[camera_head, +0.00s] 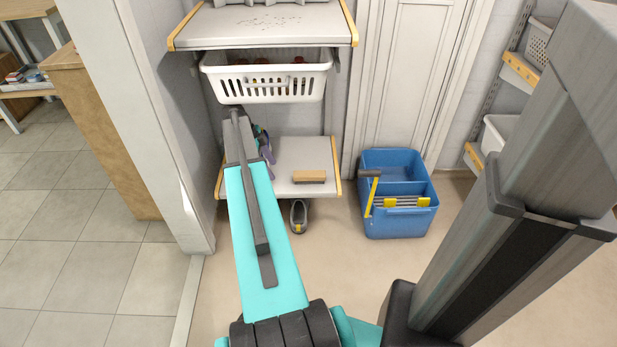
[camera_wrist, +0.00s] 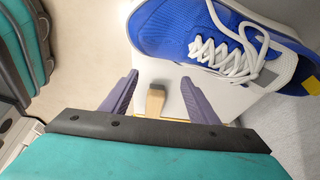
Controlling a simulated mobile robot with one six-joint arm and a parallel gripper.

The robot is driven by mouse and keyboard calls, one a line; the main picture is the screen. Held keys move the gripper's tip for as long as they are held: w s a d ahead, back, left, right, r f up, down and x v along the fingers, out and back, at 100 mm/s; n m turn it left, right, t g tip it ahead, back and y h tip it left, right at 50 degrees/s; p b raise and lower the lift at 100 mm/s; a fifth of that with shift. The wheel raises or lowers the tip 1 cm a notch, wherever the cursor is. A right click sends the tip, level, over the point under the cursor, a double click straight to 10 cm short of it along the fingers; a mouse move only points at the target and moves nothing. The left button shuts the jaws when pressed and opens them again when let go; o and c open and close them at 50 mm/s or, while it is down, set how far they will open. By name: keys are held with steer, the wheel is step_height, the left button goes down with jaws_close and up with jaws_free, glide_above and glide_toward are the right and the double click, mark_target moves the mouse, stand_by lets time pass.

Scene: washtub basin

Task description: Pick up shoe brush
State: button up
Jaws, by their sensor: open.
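The shoe brush (camera_head: 309,177) is a tan wooden block with a darker underside, lying on the lower shelf (camera_head: 300,153) near its front edge. In the wrist view a small tan block that looks like the brush (camera_wrist: 155,102) shows end-on, in line with the gap between my fingers. My gripper (camera_wrist: 160,80) has two purple fingers spread apart, with nothing held. In the head view my gripper (camera_head: 266,150) is partly hidden by my arm, at the left of the shelf, apart from the brush.
A blue shoe (camera_wrist: 215,35) with white laces lies close beyond my fingertips. A white basket (camera_head: 270,82) hangs above the lower shelf. A grey shoe (camera_head: 298,215) is on the floor below. A blue mop bucket (camera_head: 397,222) stands right, and a white wall edge (camera_head: 165,140) left.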

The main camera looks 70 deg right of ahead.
steer(key=shift+d, duration=0.1)
steer(key=b, duration=0.3)
glide_toward(308, 173)
step_height(308, 173, down, 5)
steer(key=shift+s+r, duration=0.1)
steer(key=shift+s, duration=0.05)
steer(key=shift+s+d, duration=0.2)
steer(key=shift+s, duration=0.25)
steer(key=shift+s+b+x, duration=0.1)
steer(key=shift+b+x, duration=0.45)
steer(key=shift+x, duration=0.8)
steer(key=shift+s+b+x, duration=0.15)
steer(key=shift+b+x, duration=0.35)
steer(key=shift+x, duration=0.85)
steer(key=shift+r, duration=0.1)
steer(key=c, duration=1.3)
